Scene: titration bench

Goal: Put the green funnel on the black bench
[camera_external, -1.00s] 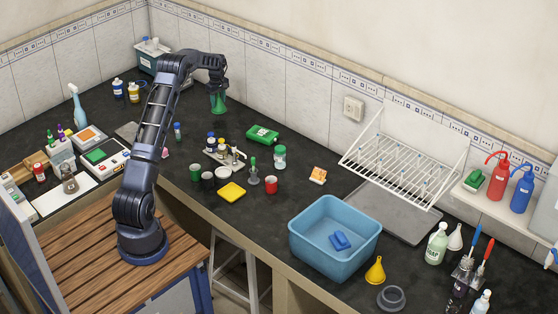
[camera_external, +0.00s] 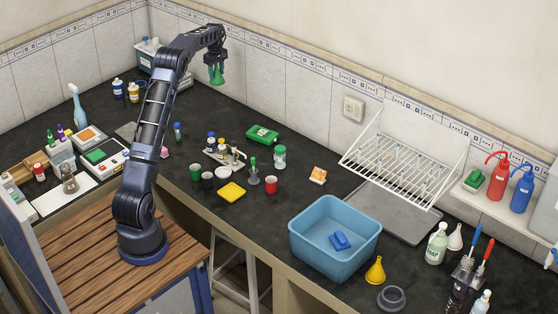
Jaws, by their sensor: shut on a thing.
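The green funnel (camera_external: 216,75) hangs from my gripper (camera_external: 215,64) in the external view, in front of the tiled wall and above the back of the bench. My gripper points down and is shut on the funnel's upper part, which the fingers partly hide. The funnel is in the air, clear of the surface. The black bench (camera_external: 330,205) runs along the wall from the back left to the lower right.
A blue basin (camera_external: 334,245), a yellow funnel (camera_external: 375,270) and a white drying rack (camera_external: 402,165) are to the right. Bare bench lies around the green box.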

